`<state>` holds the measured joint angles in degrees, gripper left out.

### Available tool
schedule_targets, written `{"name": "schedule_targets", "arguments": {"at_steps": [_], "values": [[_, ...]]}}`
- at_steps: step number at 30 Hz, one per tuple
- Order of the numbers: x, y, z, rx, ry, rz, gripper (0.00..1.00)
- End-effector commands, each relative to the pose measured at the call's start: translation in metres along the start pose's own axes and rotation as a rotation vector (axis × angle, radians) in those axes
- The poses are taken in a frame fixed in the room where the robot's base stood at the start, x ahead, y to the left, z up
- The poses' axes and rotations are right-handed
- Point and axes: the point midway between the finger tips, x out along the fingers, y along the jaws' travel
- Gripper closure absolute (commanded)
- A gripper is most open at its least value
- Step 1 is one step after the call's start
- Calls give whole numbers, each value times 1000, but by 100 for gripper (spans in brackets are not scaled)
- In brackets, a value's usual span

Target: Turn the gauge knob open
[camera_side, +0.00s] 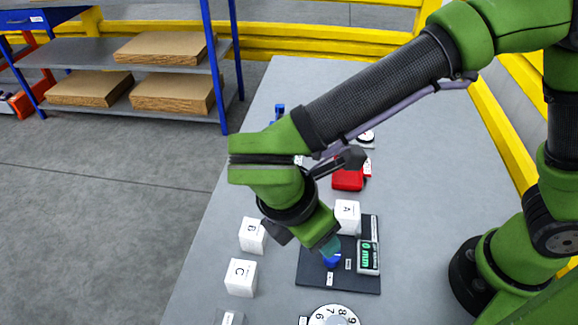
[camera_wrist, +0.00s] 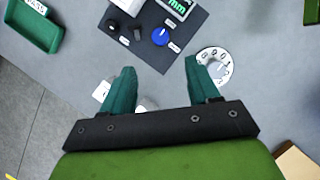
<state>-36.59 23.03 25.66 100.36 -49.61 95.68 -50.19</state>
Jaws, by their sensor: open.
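The gauge is a dark plate (camera_side: 312,272) with a small display (camera_side: 368,257) reading "0 mm" in green. Its blue knob (camera_side: 332,261) sits left of the display, partly covered by my gripper. In the wrist view the knob (camera_wrist: 161,36) shows whole, with a pale mark on it and small white labels beside it. My gripper (camera_side: 330,247) points down at the knob from above; in the wrist view its two teal fingers (camera_wrist: 158,66) are apart with nothing between them, and the knob lies just beyond their tips. I cannot tell the exact gap to the knob.
White cube A (camera_side: 347,216) stands at the plate's back edge. Cubes B (camera_side: 252,235) and C (camera_side: 241,277) stand to the left. A white numbered dial (camera_side: 331,315) is in front, also in the wrist view (camera_wrist: 213,66). A red object (camera_side: 348,179) lies behind. A green tray (camera_wrist: 38,26) is at upper left.

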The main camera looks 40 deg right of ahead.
Motion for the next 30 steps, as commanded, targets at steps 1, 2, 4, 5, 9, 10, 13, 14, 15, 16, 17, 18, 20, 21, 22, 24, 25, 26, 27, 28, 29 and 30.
{"name": "schedule_targets", "arguments": {"at_steps": [1, 2, 4, 5, 9, 10, 13, 14, 15, 16, 17, 18, 20, 21, 22, 24, 25, 26, 27, 28, 29, 30], "values": [[-10, 0, -1, 0, 4, 3, 40], [-15, 0, 0, 1, 3, 3, 40], [-24, 0, 0, 0, 2, 3, 40], [-27, 0, 0, 0, 1, 1, 40], [-36, 0, 0, -1, 0, 2, 40], [-37, 0, 0, -1, 0, 2, 40], [-38, 0, 0, 0, 0, 1, 40], [-38, 0, 0, 0, 0, 1, 40], [-38, 0, 0, 0, 0, 1, 40], [-38, 0, 0, 0, 0, 1, 40], [-38, 0, 0, 0, 0, 1, 40], [-38, 0, 0, 0, 0, 1, 40], [-38, 0, 0, 4, 0, 1, 40], [-38, 0, 0, 14, 2, 3, 40], [-38, 1, -1, 25, 6, 7, 40], [-35, 1, -6, 58, 28, 8, 40], [-30, -1, -7, 79, 35, 1, 40], [-26, -3, -8, 106, 46, -6, 40], [-23, -4, -4, 163, 72, -11, 40], [-20, -3, 2, 221, 96, -17, 40], [-19, -1, 9, 283, 122, -24, 40], [-17, 2, 19, 366, 155, -34, 40]]}}
